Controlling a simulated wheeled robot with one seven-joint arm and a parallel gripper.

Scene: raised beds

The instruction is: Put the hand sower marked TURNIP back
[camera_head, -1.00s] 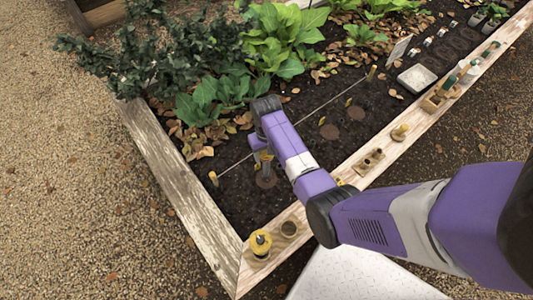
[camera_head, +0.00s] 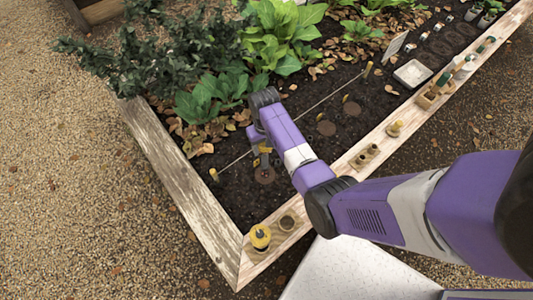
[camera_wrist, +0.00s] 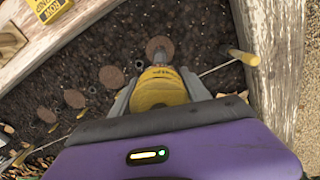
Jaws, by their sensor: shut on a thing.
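My gripper (camera_wrist: 160,88) is shut on a yellow, rounded hand sower (camera_wrist: 158,92). Dark letters show on its top edge, but only the end of the word can be made out. In the head view the held sower (camera_head: 265,152) shows as a small yellow patch under my wrist, over the soil near the string line. Another yellow sower-like thing (camera_head: 260,237) stands on the bed's front corner. Beside it is a round empty holder (camera_head: 287,223) on the wooden rim.
The bed's wooden rim (camera_head: 185,185) runs around dark soil with round brown patches (camera_head: 326,128). A peg (camera_head: 214,174) holds a string. Small holders (camera_head: 366,156), a white tray (camera_head: 413,73) and bottles line the right rim. Leafy plants (camera_head: 215,95) fill the back.

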